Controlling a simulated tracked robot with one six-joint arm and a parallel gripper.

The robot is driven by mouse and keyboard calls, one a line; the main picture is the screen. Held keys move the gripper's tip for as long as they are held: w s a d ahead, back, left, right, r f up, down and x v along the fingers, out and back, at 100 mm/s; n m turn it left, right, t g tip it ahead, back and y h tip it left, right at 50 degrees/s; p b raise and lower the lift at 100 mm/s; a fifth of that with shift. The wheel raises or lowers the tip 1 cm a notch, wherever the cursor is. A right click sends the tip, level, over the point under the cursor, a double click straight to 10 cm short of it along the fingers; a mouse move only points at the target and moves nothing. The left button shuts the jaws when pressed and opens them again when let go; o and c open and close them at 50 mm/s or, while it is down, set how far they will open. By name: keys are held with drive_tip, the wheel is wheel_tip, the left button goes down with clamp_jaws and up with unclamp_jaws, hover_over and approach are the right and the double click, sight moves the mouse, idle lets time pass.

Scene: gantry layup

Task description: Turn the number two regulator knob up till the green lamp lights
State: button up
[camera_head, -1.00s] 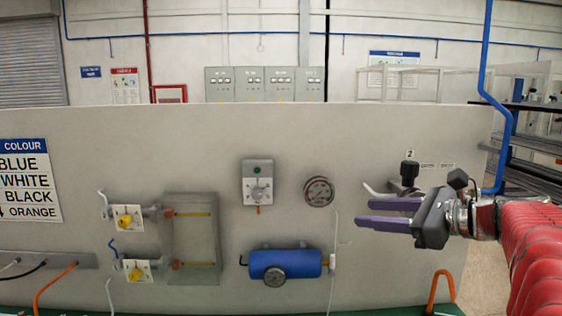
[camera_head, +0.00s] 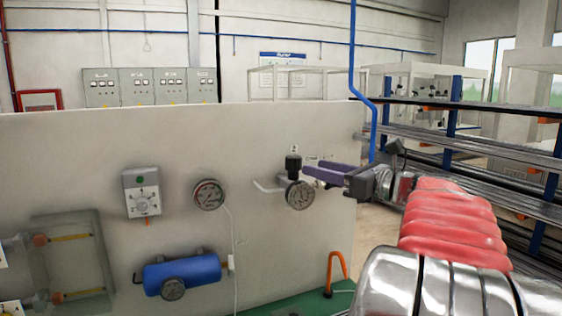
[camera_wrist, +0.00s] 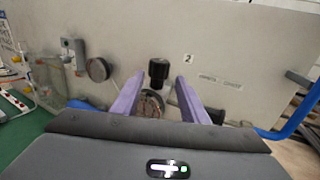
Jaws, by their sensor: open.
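The number two regulator has a black knob (camera_head: 293,163) on top and a round gauge (camera_head: 299,195) beneath, on the grey panel under a "2" label. My gripper (camera_head: 308,174) has two purple fingers, open and empty, with tips just right of the knob in the head view. In the wrist view the knob (camera_wrist: 159,70) shows between and just beyond the fingertips (camera_wrist: 160,80); I see no clear contact. The gauge (camera_wrist: 150,103) shows partly between the fingers. The lamp (camera_head: 138,178) on the grey dial box (camera_head: 142,193) looks dark green; I cannot tell that it is lit.
A second gauge (camera_head: 209,194) and a blue cylinder (camera_head: 183,271) are on the panel to the left. An orange hook (camera_head: 337,270) stands below the regulator on the green surface. A blue pipe (camera_head: 372,120) and racks of bars (camera_head: 470,165) lie right, beyond the panel edge.

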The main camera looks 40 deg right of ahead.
sight(293, 163)
drive_tip(key=w, duration=0.4)
drive_tip(key=w+a, duration=0.1)
drive_tip(key=w, duration=0.7)
drive_tip(key=shift+w+a, duration=0.35)
drive_tip(key=shift+w, duration=0.05)
drive_tip(key=shift+c, duration=0.5)
drive_tip(key=c, duration=0.7)
drive_tip(key=shift+o, duration=0.2)
drive_tip(key=shift+d+m+h, duration=0.15)
drive_tip(key=shift+m+h, duration=0.25)
drive_tip(key=shift+h, duration=0.2)
drive_tip(key=shift+d+m+h, duration=0.1)
drive_tip(key=shift+m+h, duration=0.2)
drive_tip(key=shift+h, duration=0.2)
